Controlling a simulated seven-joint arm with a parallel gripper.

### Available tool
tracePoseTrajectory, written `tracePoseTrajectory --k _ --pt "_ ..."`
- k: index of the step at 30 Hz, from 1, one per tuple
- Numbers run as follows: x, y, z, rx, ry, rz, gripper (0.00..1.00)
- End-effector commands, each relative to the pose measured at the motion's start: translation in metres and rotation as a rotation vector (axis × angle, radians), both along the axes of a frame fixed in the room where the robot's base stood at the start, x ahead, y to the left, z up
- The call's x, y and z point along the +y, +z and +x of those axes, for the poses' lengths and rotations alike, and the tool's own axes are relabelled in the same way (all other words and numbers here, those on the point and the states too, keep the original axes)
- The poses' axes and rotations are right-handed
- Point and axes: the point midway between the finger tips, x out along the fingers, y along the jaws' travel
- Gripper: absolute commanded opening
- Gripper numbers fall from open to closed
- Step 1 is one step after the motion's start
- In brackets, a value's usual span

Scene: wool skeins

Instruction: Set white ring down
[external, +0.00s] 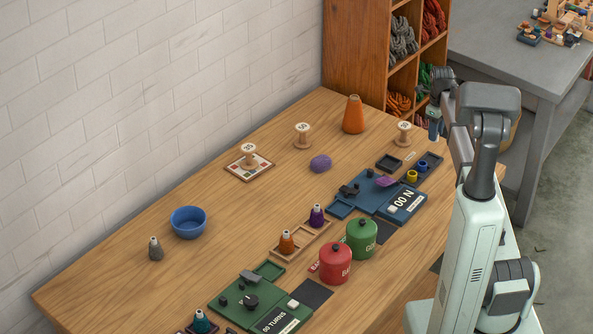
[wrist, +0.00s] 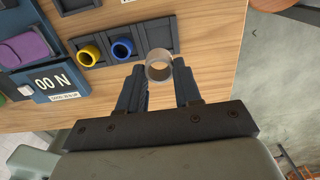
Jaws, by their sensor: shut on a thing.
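My gripper (wrist: 159,84) is shut on the white ring (wrist: 158,76), a pale grey-white band between the fingertips in the wrist view. The ring appears over the right end of a dark slotted tray (wrist: 103,62), near the wooden table's edge; its height above the tray is hard to tell. A yellow ring (wrist: 90,54) and a blue ring (wrist: 122,49) sit in the tray to the left of the white ring. In the external view, my gripper (external: 435,132) is at the table's right end, near the tray (external: 431,163); the white ring cannot be made out there.
A blue scale-like box (wrist: 55,83) with a purple skein (wrist: 27,47) lies left of the tray. A wooden spool (external: 404,134) stands behind the tray. Red and green canisters (external: 336,265) stand farther along the table. The floor lies beyond the table edge.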

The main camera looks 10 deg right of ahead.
Motion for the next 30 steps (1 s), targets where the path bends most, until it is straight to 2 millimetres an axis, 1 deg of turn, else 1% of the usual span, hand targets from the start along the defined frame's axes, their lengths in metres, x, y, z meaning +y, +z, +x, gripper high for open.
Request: tracePoseTrajectory --k 1,3,9,11,14,17,20,21,23,24,26,27,29,30 --pt "0.0 0.006 0.001 -0.001 0.0 0.0 0.06" --pt "0.0 0.012 0.001 -0.001 0.0 0.0 0.06" --pt "0.002 0.017 0.0 0.001 0.002 0.001 0.06" --pt "0.006 0.018 0.0 0.001 0.008 0.001 0.06" --pt "0.022 0.017 0.001 0.001 0.03 0.001 0.06" --pt "0.05 0.017 0.001 0.001 0.066 0.001 0.06" --pt "0.085 0.017 -0.001 0.001 0.112 0.0 0.06" --pt "0.1 0.016 -0.002 0.001 0.132 0.0 0.06" --pt "0.122 0.016 -0.004 0.002 0.161 0.001 0.06" --pt "0.137 0.016 -0.005 0.003 0.18 0.0 0.06" --pt "0.159 0.015 -0.008 0.003 0.209 0.0 0.06" --pt "0.173 0.015 -0.01 0.003 0.228 0.0 0.06" --pt "0.195 0.015 -0.013 0.004 0.257 0.0 0.06" --pt "0.209 0.015 -0.015 0.004 0.276 0.0 0.06"
